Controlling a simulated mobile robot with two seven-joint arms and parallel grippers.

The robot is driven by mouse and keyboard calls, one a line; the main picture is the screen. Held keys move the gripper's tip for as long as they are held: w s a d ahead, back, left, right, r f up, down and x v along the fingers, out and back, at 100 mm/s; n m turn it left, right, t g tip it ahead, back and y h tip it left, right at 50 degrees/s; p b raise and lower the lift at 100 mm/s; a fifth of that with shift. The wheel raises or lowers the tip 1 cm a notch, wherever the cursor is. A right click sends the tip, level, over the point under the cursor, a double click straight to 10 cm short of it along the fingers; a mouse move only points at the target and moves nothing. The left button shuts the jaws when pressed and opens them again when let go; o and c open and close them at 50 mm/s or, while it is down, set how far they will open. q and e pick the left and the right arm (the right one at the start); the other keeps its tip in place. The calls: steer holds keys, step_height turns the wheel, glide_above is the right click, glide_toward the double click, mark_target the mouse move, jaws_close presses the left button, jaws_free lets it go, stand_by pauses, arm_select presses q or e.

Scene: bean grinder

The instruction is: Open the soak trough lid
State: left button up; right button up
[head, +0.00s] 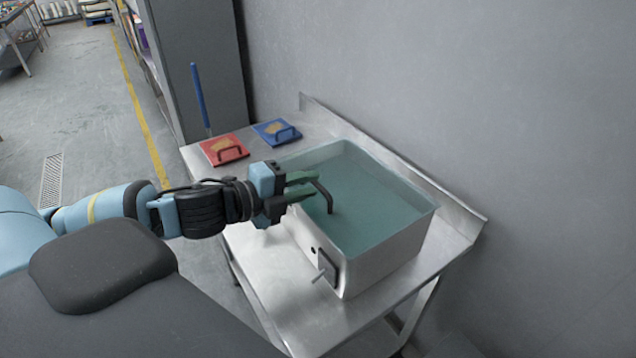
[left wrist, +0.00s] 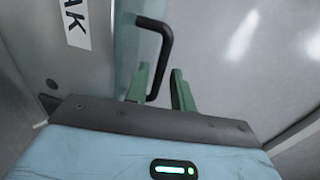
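The soak trough (head: 385,258) is a pale open-topped box shape on the steel table. A flat teal lid (head: 375,200) covers its top and looks closed. A black bar handle (head: 328,197) stands on the lid near its left side; it also shows in the left wrist view (left wrist: 166,42). My left gripper (head: 308,187) is at this handle with its green fingers apart. In the left wrist view, my left gripper (left wrist: 160,88) has the handle's lower end between its fingers, with a gap to the right finger. My right gripper is not in view.
A red panel (head: 222,150) and a blue panel (head: 276,131), each with a handle, lie behind the trough. A metal latch-like fitting (head: 327,270) sits on the trough's front. A wall rises along the right; a blue pole (head: 199,95) stands behind the table.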

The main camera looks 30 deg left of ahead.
arm_select(q)
steer(key=shift+x, duration=1.3)
jaws_close()
